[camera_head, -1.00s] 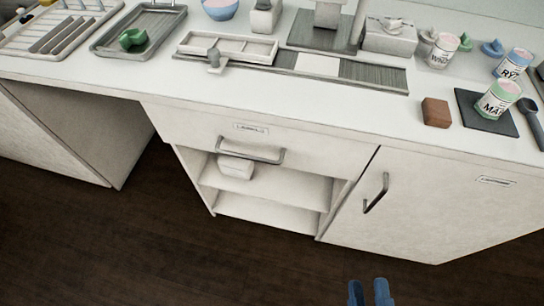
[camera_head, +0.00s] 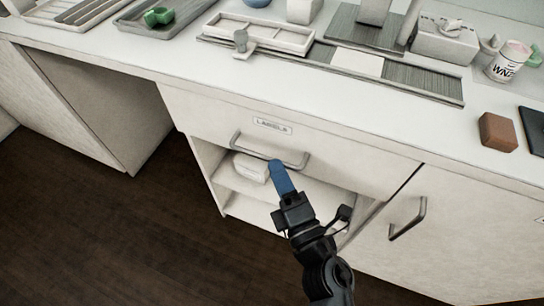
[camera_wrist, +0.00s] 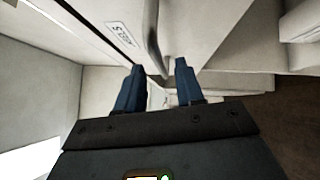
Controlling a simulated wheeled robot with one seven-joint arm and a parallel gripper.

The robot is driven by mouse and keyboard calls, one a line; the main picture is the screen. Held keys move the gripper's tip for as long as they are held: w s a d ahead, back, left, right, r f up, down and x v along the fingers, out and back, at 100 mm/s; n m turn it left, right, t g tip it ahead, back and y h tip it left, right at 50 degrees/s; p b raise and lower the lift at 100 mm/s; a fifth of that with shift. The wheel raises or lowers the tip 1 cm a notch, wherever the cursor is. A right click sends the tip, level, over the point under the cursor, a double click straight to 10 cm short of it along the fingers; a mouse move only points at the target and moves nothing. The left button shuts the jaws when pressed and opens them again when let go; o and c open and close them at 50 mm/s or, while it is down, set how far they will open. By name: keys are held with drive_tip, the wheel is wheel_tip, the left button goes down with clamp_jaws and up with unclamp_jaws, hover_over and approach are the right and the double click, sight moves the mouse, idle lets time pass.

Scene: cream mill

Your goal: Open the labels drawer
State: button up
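The labels drawer (camera_head: 205,115) is the wide pale front under the counter, marked by a label plate (camera_head: 272,126). It looks shut, flush with the cabinet. Its grey bar handle (camera_head: 252,149) runs across the front below the label. My gripper (camera_head: 279,166) has its blue fingertips at the right half of the handle. In the wrist view, the blue fingers of my gripper (camera_wrist: 157,70) are apart, and the handle (camera_wrist: 153,38) shows in the gap between them. I cannot tell whether either finger touches it. The label (camera_wrist: 121,33) lies left of the handle there.
An open shelf with a white box (camera_head: 250,168) lies below the drawer. A cabinet door with an upright handle (camera_head: 407,218) is to the right. The counter above holds a divided tray (camera_head: 262,35), a brown block (camera_head: 497,131) and a labelled tub (camera_head: 508,62). Dark floor is free at left.

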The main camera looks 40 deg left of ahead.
sight(272, 158)
drive_tip(key=shift+x, duration=2.15)
clamp_jaws()
drive_tip(key=shift+d, duration=0.1)
